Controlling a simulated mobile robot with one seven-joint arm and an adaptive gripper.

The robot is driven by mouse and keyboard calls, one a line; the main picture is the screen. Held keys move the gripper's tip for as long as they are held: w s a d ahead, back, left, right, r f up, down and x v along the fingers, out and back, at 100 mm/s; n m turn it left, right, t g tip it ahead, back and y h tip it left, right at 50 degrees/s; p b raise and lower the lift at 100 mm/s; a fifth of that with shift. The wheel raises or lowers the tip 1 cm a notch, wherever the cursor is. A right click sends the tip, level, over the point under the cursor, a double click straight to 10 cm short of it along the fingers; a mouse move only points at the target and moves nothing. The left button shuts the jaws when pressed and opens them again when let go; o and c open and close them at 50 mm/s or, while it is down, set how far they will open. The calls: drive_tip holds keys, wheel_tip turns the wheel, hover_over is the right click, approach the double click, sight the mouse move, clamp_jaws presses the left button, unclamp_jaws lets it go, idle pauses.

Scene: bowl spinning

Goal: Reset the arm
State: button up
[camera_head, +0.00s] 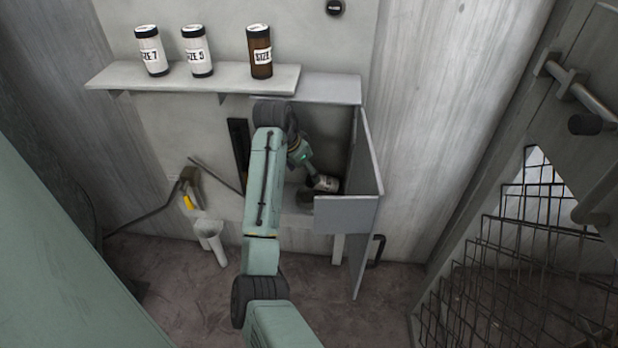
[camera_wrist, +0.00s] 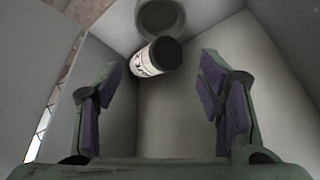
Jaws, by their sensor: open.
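My gripper (camera_wrist: 160,105) is open, with its two purple-padded fingers wide apart in the wrist view. In the head view my green arm reaches into an open grey cabinet (camera_head: 330,88), and the gripper end is small and partly hidden there. A white canister with a black end (camera_wrist: 154,58) lies tilted beyond the fingertips, leaning at a round grey bowl (camera_wrist: 160,15). The canister (camera_head: 326,184) also shows inside the cabinet in the head view, close to the gripper. The fingers do not close on it.
The cabinet's open door (camera_head: 366,150) and a low front panel (camera_head: 345,214) stand right of my arm. A shelf (camera_head: 190,78) at upper left holds two white canisters (camera_head: 152,50) (camera_head: 197,50) and a brown one (camera_head: 260,50). A wire rack (camera_head: 520,240) stands at right.

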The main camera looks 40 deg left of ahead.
drive_tip(key=shift+v, duration=1)
drive_tip(key=shift+s+f, duration=0.1)
